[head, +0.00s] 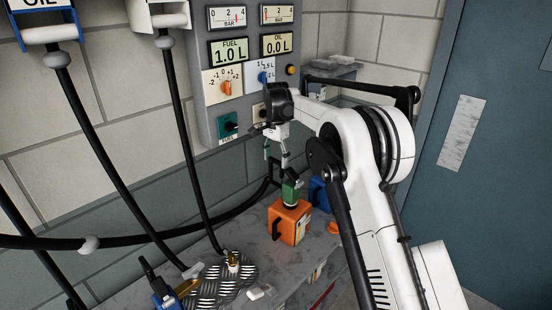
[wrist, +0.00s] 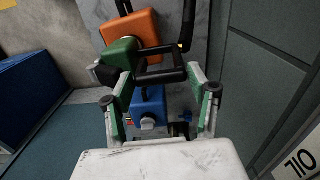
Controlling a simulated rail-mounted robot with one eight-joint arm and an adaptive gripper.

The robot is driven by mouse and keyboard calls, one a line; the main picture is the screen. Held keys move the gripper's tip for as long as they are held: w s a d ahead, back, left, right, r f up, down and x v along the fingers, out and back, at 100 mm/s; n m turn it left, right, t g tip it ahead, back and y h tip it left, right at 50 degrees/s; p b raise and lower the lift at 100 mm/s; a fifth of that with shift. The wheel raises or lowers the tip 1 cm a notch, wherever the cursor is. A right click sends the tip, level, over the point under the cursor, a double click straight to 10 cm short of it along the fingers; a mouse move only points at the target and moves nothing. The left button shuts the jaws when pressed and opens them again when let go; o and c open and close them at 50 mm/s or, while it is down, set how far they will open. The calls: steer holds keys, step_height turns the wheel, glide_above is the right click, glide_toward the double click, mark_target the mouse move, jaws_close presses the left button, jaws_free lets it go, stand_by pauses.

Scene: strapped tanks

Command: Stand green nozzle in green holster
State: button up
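The green nozzle (head: 290,191) stands upright on top of the orange tank (head: 286,223), its spout hidden. Its green body (wrist: 121,55) and black handle loop (wrist: 160,76) also show in the wrist view. My gripper (head: 284,155) is just above the nozzle, pointing down. In the wrist view my gripper's fingers (wrist: 160,90) are spread wide, with the handle loop near and between the tips; I cannot tell whether they touch it. No green holster is clearly visible; a white holster (head: 159,20) at the top is cut off by the frame, beside the blue-edged OIL holster (head: 46,33).
A blue tank (head: 319,193) stands right behind the orange one. A black hose (head: 150,237) sags across the left. A blue nozzle (head: 164,298) lies by the tread plate (head: 222,283). The wall panel (head: 245,60) rises behind my gripper, reading FUEL 1.0 L.

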steer(key=o, duration=0.3)
